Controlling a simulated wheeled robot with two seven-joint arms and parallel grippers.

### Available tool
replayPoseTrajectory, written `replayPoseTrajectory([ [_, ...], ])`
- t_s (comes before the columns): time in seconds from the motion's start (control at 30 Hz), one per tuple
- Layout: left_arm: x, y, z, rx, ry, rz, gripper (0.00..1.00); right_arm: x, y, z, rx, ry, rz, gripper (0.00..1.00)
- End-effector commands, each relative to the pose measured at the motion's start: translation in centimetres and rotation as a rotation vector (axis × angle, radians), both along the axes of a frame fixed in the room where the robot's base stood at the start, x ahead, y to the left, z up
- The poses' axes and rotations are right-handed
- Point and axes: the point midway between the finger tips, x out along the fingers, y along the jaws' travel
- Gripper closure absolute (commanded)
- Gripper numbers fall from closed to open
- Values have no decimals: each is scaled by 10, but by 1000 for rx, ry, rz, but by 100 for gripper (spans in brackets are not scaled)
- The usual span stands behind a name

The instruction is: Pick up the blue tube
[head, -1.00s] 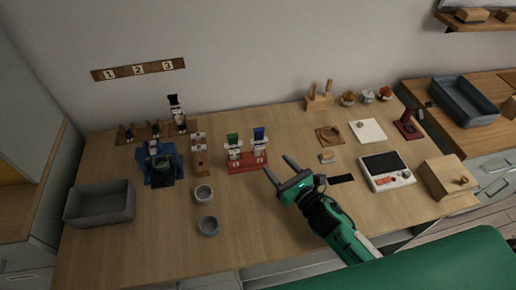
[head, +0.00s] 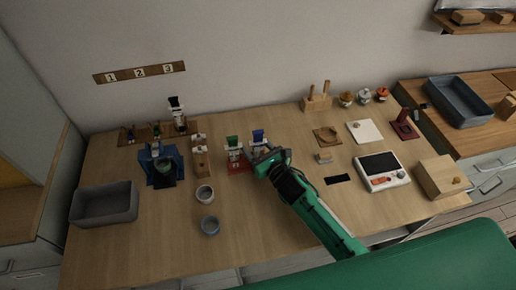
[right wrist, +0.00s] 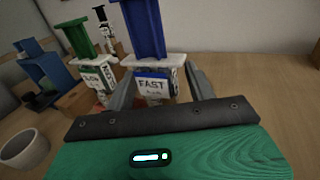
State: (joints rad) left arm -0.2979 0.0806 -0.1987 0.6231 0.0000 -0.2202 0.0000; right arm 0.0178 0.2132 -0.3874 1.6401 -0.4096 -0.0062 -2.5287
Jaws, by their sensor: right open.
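The blue tube (right wrist: 147,32) stands upright in the right wrist view, with a white label reading "FAST" below its blue top. It also shows in the head view (head: 258,136), in the red stand (head: 237,168). My right gripper (right wrist: 158,85) is open, with one finger on each side of the labelled part of the blue tube. In the head view my right gripper (head: 258,154) is at the right end of the stand and hides part of it. A green tube (right wrist: 78,38) stands to the left of the blue one. My left gripper is not in view.
Two grey cups (head: 205,194) (head: 209,226) stand in front of the stand. A blue holder (head: 160,168) and a grey bin (head: 104,205) are on the left. A white device with a dark screen (head: 382,170) is on the right.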

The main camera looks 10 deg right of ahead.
Motion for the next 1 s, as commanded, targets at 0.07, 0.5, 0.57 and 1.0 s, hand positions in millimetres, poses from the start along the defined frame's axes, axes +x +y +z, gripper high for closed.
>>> replayPoseTrajectory([
  [0.07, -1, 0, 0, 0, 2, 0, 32, 1, 0, -1, 1, 0, 0, 45],
  [0.5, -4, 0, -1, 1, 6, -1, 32, 0, 0, 0, 1, -1, 0, 93],
  [0.57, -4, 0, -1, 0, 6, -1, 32, 0, 0, 0, 1, -1, 0, 93],
  [1.0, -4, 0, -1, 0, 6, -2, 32, 1, 0, 23, 0, -5, 2, 93],
])
